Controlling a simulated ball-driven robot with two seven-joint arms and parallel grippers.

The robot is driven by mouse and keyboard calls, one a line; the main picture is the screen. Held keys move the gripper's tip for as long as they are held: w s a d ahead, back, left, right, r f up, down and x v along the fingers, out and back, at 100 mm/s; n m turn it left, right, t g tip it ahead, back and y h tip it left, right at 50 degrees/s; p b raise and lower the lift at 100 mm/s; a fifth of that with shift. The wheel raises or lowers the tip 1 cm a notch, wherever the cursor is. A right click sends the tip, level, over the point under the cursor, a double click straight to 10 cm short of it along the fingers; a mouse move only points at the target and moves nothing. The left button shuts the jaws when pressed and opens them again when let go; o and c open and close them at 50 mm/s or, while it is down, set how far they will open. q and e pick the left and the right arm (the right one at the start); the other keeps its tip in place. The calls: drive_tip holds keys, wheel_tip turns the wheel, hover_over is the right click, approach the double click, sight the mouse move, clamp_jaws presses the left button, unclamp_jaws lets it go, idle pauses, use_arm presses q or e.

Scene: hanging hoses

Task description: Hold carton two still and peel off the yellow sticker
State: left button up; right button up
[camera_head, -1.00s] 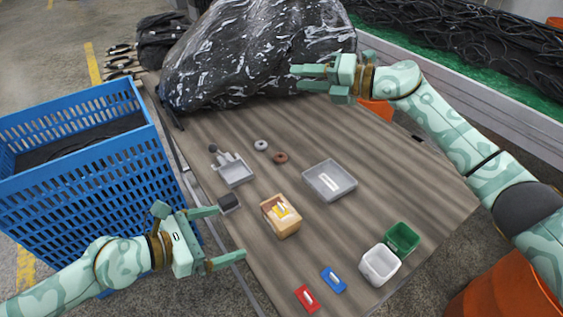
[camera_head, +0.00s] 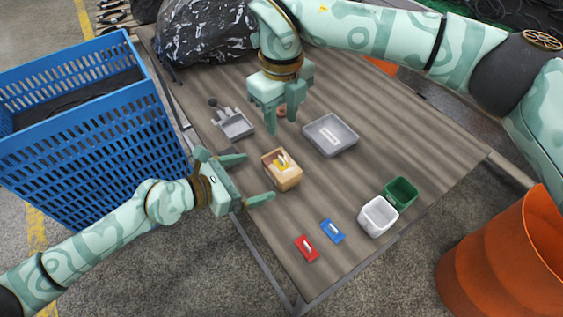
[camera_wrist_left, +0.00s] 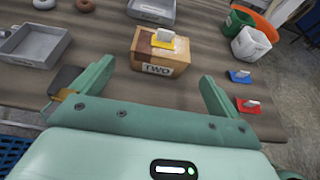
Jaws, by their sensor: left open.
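Carton two (camera_head: 288,182) is a small brown box on the table; "TWO" shows on its front in the left wrist view (camera_wrist_left: 176,71). The yellow sticker (camera_head: 282,163) lies on its top, and a pale raised tab shows on it in the left wrist view (camera_wrist_left: 163,37). My left gripper (camera_head: 257,176) is open and empty, just left of the carton, its fingers pointing at it and apart from it. My right gripper (camera_head: 281,122) points downward, above and beyond the carton in the picture, fingers apart and empty.
A blue crate (camera_head: 110,150) stands left; an orange barrel (camera_head: 495,255) stands right.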

sight(272, 171)
use_arm(q)
drive_tip(key=x, duration=0.9)
drive_tip(key=shift+w+d, duration=0.1)
drive_tip(key=shift+d, duration=0.05)
